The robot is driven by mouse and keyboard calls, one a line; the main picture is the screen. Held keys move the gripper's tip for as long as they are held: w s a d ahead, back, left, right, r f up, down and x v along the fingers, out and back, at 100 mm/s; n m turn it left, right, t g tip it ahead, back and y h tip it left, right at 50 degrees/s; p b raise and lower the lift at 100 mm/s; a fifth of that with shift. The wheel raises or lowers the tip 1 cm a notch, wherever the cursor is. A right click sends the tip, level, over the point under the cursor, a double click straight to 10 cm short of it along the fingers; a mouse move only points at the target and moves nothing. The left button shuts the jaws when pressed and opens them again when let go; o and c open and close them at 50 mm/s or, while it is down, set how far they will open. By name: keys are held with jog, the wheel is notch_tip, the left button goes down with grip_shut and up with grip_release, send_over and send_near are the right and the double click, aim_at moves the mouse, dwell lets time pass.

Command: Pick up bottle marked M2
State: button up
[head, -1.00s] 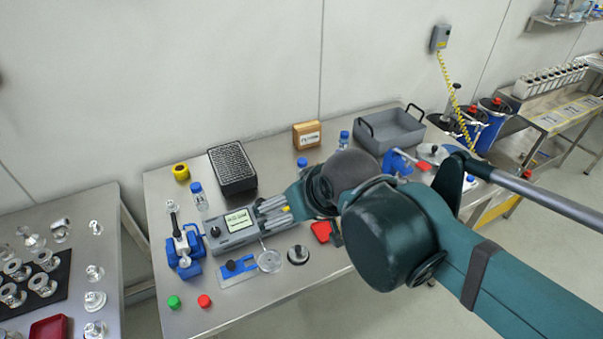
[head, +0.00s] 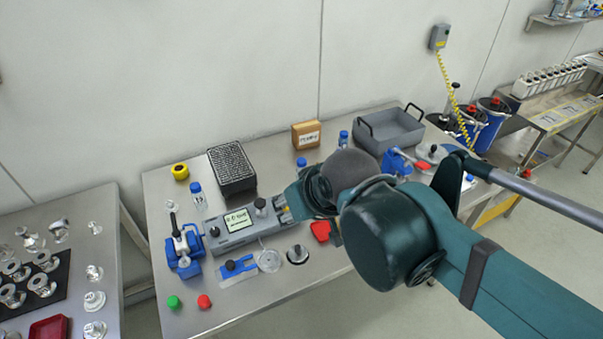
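Several small bottles with blue caps stand on the steel table. One clear bottle (head: 198,196) is at the left, beside the black rack. Another bottle (head: 302,166) is in front of the wooden box, and a third bottle (head: 343,140) is to the right of that box. Their markings are too small to read, so I cannot tell which is M2. My gripper (head: 283,209) is over the table at the right end of the grey display device, apart from the left bottle. My own wrist hides most of it, and its finger opening cannot be made out.
A grey display device (head: 238,226), a blue clamp-like device (head: 184,250) and a black rack (head: 232,167) crowd the table's left half. A wooden box (head: 306,135) and grey tray (head: 390,131) stand at the back. Green (head: 174,302) and red (head: 205,301) caps lie near the front edge.

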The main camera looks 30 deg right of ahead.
jog(key=shift+w, duration=0.1)
jog(key=n+g+p, duration=0.5)
jog(key=n+p, duration=0.2)
jog(key=n, duration=0.8)
send_over(302, 160)
jog(key=s+a, duration=0.5)
jog(key=s, duration=0.1)
notch_tip(302, 160, down, 4)
jog(key=w+d+f+n+p, duration=0.1)
jog(key=f, duration=0.1)
jog(key=w+d+f+n+g, duration=0.1)
jog(key=w+d+f+n, duration=0.1)
jog(key=w+d+f+n+p, duration=0.1)
jog(key=w+f+n, duration=0.1)
jog(key=f, duration=0.1)
jog(key=shift+w+d+g+p, duration=0.15)
jog(key=shift+g+p, duration=0.15)
jog(key=shift+g, duration=0.1)
jog(key=shift+w+d+f+n, duration=0.2)
jog(key=shift+d+f+n, duration=0.15)
jog(key=shift+f+n, duration=0.25)
jog(key=shift+f, duration=0.2)
jog(key=shift+f, duration=1.2)
jog(key=shift+f, duration=0.1)
